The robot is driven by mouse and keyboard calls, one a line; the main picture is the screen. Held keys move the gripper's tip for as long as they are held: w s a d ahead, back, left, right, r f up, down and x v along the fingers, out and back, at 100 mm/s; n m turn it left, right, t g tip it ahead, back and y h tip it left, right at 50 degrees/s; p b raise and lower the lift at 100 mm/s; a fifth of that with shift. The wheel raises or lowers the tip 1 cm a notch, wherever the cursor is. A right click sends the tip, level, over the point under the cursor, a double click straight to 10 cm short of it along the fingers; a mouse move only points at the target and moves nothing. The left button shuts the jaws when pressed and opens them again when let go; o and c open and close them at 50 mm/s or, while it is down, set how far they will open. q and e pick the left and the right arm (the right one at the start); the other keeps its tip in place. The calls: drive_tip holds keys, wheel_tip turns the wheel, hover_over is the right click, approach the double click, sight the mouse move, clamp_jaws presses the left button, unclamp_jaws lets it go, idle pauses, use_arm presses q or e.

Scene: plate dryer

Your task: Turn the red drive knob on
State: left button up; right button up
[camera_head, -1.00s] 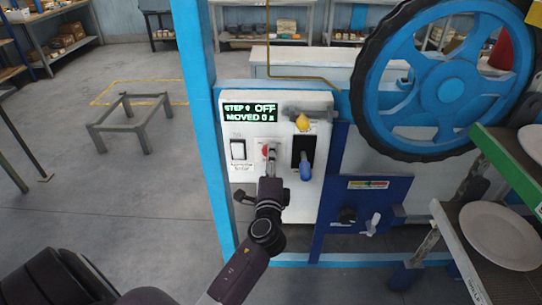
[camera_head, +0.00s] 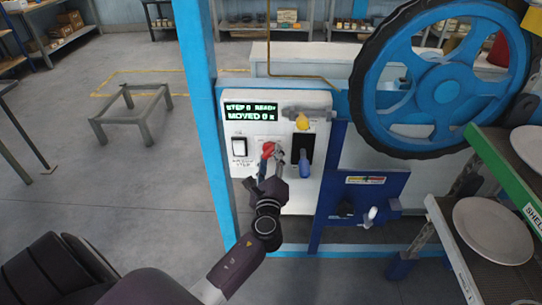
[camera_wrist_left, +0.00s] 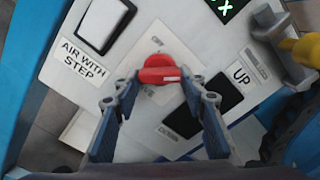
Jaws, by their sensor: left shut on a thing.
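The red drive knob (camera_head: 267,151) is on the white control panel (camera_head: 240,189). In the left wrist view the red knob (camera_wrist_left: 158,72) lies between my fingertips, its bar across the gap. My left gripper (camera_head: 273,164) is shut on the knob; in the wrist view the gripper (camera_wrist_left: 160,84) has a finger on each side of it. The green-lit display (camera_head: 251,112) above reads STEP 0 READY and MOVED 0. The wrist partly hides the panel below the knob. My right gripper is not in view.
A white switch (camera_head: 239,147) is left of the knob. A blue-handled lever (camera_head: 304,168) in a dark slot and a yellow knob (camera_head: 302,122) are close on the right. A blue post (camera_head: 198,90) stands left of the panel. A plate (camera_head: 493,228) rests on a shelf at right.

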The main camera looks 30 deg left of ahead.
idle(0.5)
use_arm(q)
drive_tip(key=o, duration=1.2)
drive_tip(key=shift+c, duration=0.2)
drive_tip(key=shift+s+d, duration=0.1)
drive_tip(key=v, duration=1.2)
